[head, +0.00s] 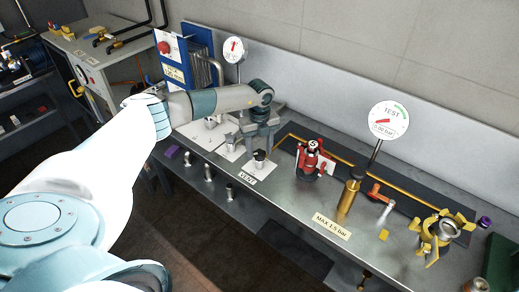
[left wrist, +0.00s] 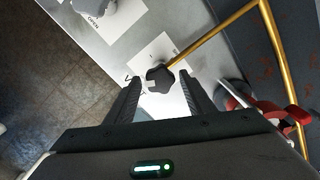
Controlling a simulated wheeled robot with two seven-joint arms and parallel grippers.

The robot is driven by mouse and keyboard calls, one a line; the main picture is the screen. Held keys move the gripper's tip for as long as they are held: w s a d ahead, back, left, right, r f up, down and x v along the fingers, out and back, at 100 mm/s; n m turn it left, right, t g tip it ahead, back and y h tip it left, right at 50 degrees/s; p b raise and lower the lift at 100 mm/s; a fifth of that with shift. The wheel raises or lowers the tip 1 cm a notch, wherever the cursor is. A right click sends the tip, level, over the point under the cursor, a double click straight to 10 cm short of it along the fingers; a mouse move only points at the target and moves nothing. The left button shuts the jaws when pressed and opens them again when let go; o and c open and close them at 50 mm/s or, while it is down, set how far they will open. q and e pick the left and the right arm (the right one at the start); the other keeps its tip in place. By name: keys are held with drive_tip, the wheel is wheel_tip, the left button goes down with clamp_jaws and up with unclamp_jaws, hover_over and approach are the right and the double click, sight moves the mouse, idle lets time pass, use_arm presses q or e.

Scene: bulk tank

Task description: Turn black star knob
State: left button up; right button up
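The black star knob (left wrist: 159,79) sits on a white label plate in the left wrist view, with a gold pipe running up and right from near it. In the head view the knob (head: 259,156) shows just below my left gripper (head: 261,143). In the left wrist view my left gripper (left wrist: 158,82) is open. Its two dark fingers lie on either side of the knob, with gaps to both. How deep the fingertips reach along the knob is hard to tell. My right gripper is in neither view.
A red valve (head: 313,160) stands right of the knob. Further right are a brass cylinder (head: 347,200), a round TEST gauge (head: 389,119) and a yellow-handled fitting (head: 440,235). Another gauge (head: 234,49) stands behind my left gripper. A grey knob (left wrist: 93,6) shows at the wrist view's top.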

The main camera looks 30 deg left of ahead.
use_arm(q)
drive_tip(key=c, duration=0.8)
